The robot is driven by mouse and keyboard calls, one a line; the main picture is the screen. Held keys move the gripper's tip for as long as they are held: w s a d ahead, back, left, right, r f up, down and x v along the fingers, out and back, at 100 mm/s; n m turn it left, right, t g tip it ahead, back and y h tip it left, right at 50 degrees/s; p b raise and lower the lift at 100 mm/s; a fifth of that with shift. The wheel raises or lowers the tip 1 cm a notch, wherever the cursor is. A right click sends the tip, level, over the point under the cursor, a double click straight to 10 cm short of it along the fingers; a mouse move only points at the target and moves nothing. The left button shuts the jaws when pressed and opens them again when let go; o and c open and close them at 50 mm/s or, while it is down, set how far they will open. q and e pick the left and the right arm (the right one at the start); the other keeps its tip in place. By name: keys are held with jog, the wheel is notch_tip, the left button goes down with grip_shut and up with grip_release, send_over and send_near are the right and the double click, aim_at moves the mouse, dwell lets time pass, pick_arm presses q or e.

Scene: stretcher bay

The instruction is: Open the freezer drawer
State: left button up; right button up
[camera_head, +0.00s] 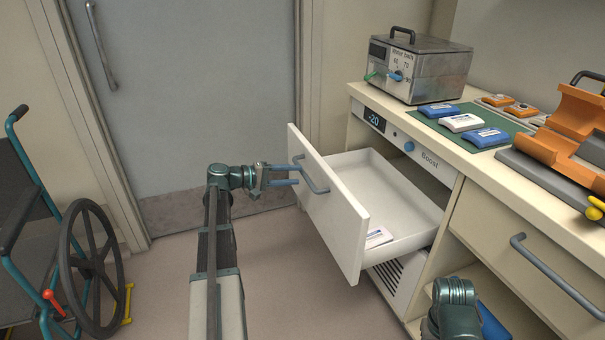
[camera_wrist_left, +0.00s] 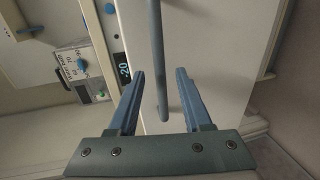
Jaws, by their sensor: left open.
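The white freezer drawer (camera_head: 335,212) under the -20 display (camera_head: 374,120) stands pulled out, its inside showing. A small white pack (camera_head: 378,237) lies in it near the front panel. The drawer's blue-grey bar handle (camera_head: 312,176) is on the outer face of the panel. My left gripper (camera_head: 297,173) is open at the handle. In the left wrist view the handle (camera_wrist_left: 157,60) runs between the two spread fingers (camera_wrist_left: 160,74); I cannot tell whether they touch it. My right gripper is out of view; part of my right arm shows at the bottom right.
A water bath (camera_head: 420,68) and several packs on a green mat (camera_head: 470,125) are on the counter. Another drawer with a grey handle (camera_head: 555,277) is at the right. A wheelchair (camera_head: 70,250) stands at the left. A closed door (camera_head: 190,95) is behind.

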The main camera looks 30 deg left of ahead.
pick_arm(q)
jog(key=p+v, duration=0.1)
jog(key=v, duration=0.8)
jog(key=shift+s+a, duration=0.15)
